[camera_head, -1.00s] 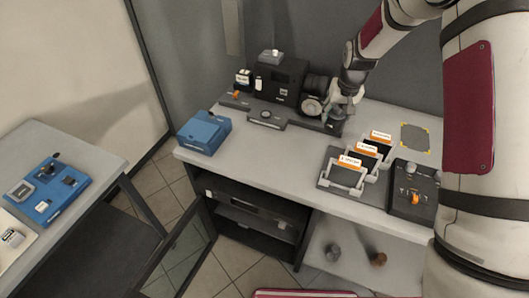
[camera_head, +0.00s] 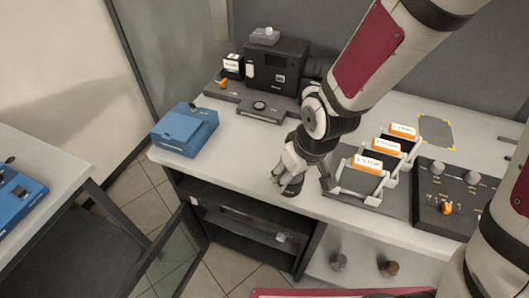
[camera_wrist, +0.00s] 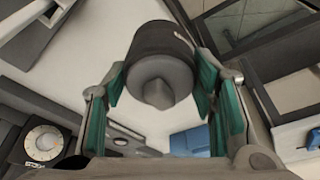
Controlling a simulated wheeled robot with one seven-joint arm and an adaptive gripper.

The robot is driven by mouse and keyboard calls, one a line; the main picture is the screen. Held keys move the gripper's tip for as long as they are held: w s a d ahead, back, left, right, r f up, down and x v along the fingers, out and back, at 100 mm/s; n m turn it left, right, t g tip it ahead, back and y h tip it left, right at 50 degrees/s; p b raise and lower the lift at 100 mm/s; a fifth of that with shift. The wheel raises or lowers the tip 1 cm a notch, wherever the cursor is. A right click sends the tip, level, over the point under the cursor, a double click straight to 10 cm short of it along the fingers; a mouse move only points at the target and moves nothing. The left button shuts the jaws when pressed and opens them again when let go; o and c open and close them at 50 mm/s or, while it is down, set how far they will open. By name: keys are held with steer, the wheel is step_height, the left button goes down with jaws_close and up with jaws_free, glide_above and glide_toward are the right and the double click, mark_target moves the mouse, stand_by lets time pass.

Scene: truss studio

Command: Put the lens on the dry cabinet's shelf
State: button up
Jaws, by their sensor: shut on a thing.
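My gripper (camera_head: 286,177) is shut on the lens, over the front part of the counter. The lens is a dark cylinder (camera_wrist: 163,55) with a narrower grey end, between the green-padded fingers in the wrist view. In the head view its dark end (camera_head: 292,188) shows just below the fingers, and the rest is hidden. The dry cabinet (camera_head: 307,246) is the dark opening under the counter, left of centre. Its shelf (camera_head: 235,224) shows inside. Its glass door (camera_head: 178,262) stands swung open toward the lower left.
A blue case (camera_head: 186,130) sits at the counter's left end. A black camera body (camera_head: 277,68) stands behind my gripper. Orange-labelled holders (camera_head: 368,165) and a control box (camera_head: 446,195) are to the right. Two knob-like items (camera_head: 388,268) are on the lower white shelf. Floor is open before the cabinet.

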steer(key=shift+s+a, duration=0.3)
steer(key=shift+a, duration=0.05)
steer(key=w+a, duration=0.2)
steer(key=w, duration=0.2)
steer(key=w+a+f, duration=0.1)
steer(key=w+a, duration=0.1)
steer(key=w, duration=0.3)
steer(key=w+a, duration=0.3)
steer(key=w, duration=0.1)
steer(key=shift+w+f, duration=0.2)
steer(key=shift+f, duration=0.05)
steer(key=shift+s+d+p+x, duration=0.15)
steer(key=shift+p+x, duration=0.1)
steer(key=shift+x, duration=0.6)
steer(key=shift+s+d+p+x, duration=0.1)
steer(key=shift+p+x, duration=0.15)
steer(key=shift+x, duration=0.6)
steer(key=shift+f, duration=0.2)
steer(key=o, duration=1.6)
steer(key=shift+f, duration=0.1)
steer(key=v, duration=1.2)
steer(key=shift+s+b, duration=0.1)
steer(key=shift+b, duration=0.3)
